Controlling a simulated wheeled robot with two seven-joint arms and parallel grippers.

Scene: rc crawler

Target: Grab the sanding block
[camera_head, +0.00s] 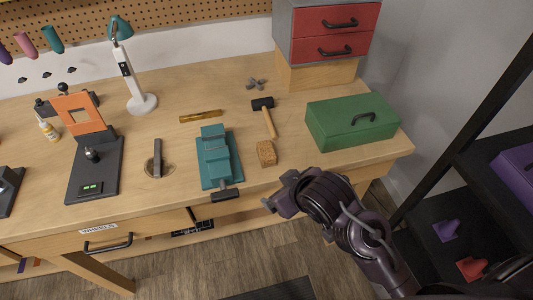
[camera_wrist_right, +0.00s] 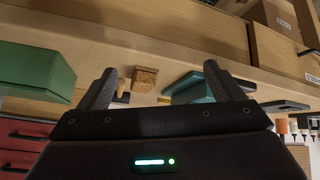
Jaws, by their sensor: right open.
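The sanding block (camera_head: 266,153) is a small tan cork-like block on the workbench (camera_head: 300,165), near its front edge, right of the teal vise (camera_head: 215,160). It also shows in the right wrist view (camera_wrist_right: 144,78), between my fingers in the picture but beyond them. My right gripper (camera_head: 274,191) is in front of the bench edge, close to the block and nearer to me, not touching it. Its two fingers are spread and empty in the right wrist view (camera_wrist_right: 160,76). My left gripper is not in view.
A hammer (camera_head: 268,121) lies behind the block. A green toolbox (camera_head: 351,122) stands to its right, and the vise handle (camera_head: 225,196) sticks out at the front. A red drawer cabinet (camera_head: 335,45) is at the back. Bare bench lies between block and toolbox.

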